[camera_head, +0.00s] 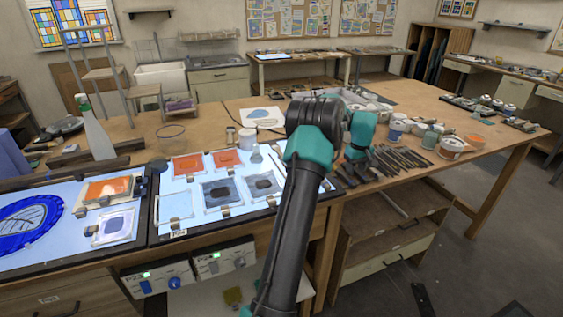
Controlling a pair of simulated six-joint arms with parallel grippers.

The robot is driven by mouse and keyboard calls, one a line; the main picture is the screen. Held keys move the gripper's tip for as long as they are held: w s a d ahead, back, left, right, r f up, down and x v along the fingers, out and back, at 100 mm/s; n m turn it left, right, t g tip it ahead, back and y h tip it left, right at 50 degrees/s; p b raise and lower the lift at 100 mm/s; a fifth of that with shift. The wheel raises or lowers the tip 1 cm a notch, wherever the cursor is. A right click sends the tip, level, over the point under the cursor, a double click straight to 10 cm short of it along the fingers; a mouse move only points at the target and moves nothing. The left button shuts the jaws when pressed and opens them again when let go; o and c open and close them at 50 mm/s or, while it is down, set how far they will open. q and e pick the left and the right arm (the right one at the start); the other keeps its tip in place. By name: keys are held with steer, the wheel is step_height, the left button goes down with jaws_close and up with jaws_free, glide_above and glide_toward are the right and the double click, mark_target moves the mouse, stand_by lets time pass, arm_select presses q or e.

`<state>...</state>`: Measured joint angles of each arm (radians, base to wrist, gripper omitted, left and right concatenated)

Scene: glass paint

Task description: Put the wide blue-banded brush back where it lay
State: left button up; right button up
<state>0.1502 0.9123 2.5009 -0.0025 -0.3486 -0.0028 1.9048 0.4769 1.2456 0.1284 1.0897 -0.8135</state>
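My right arm rises from the bottom middle of the head view and bends over the table. My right gripper (357,152) points down at the left end of a row of dark brushes and tools (402,159). Its fingertips blend into the dark things there, so I cannot tell whether it is open or shut, or whether it holds anything. I cannot make out the wide blue-banded brush; my arm and gripper cover part of that area. My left gripper is not in view.
A lit panel (149,210) with orange, grey and blue glass pieces lies left of my arm. Paint jars (451,147) stand right of the brushes. A clear glass bowl (171,137) and a tall bottle (95,130) stand at the left. The table's front edge is close.

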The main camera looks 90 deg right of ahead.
steer(key=shift+o, duration=0.5)
step_height(320, 180, up, 17)
steer(key=shift+r, duration=0.2)
stand_by(0.6)
